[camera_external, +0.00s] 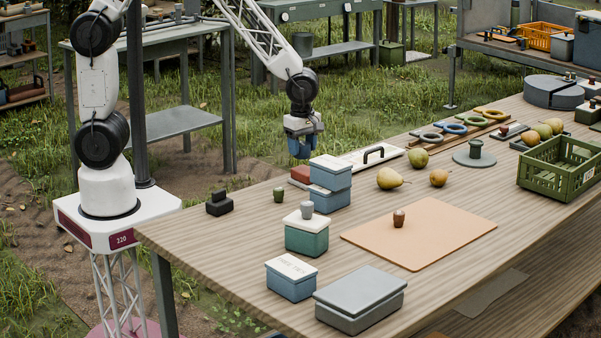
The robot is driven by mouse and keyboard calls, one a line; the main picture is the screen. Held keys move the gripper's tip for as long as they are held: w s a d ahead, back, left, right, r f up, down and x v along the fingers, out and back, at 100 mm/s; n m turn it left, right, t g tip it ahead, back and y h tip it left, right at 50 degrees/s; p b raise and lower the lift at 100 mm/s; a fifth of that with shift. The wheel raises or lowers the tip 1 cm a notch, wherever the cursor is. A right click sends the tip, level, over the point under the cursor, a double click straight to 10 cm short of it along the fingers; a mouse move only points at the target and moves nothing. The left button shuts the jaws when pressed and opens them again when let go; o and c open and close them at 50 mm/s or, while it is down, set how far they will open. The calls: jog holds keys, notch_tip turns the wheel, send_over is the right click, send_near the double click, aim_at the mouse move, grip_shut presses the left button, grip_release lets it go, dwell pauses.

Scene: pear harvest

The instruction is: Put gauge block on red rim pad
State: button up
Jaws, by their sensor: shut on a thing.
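My gripper (303,147) hangs at the far left edge of the bench, behind the stacked blue boxes. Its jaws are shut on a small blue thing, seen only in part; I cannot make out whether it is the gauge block. A red piece (300,174) shows just below and in front of my gripper, partly hidden by the blue boxes; I cannot tell whether it is the red rim pad. A dark stepped block (219,203) stands alone near the bench's left edge.
A green box (307,239), a blue box (291,281) and a grey box (360,304) stand nearer. Pears (391,178) lie beyond the tan mat (440,235).

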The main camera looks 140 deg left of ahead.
aim_at(306, 158)
jog(key=shift+w+a, duration=0.35)
jog(key=shift+w, duration=0.05)
jog(key=shift+f, duration=0.1)
jog(key=shift+f, duration=1.75)
jog(key=shift+f, duration=0.15)
jog(key=o, duration=0.9)
jog(key=shift+o, duration=0.2)
notch_tip(306, 158, up, 12)
jog(key=shift+r, duration=0.2)
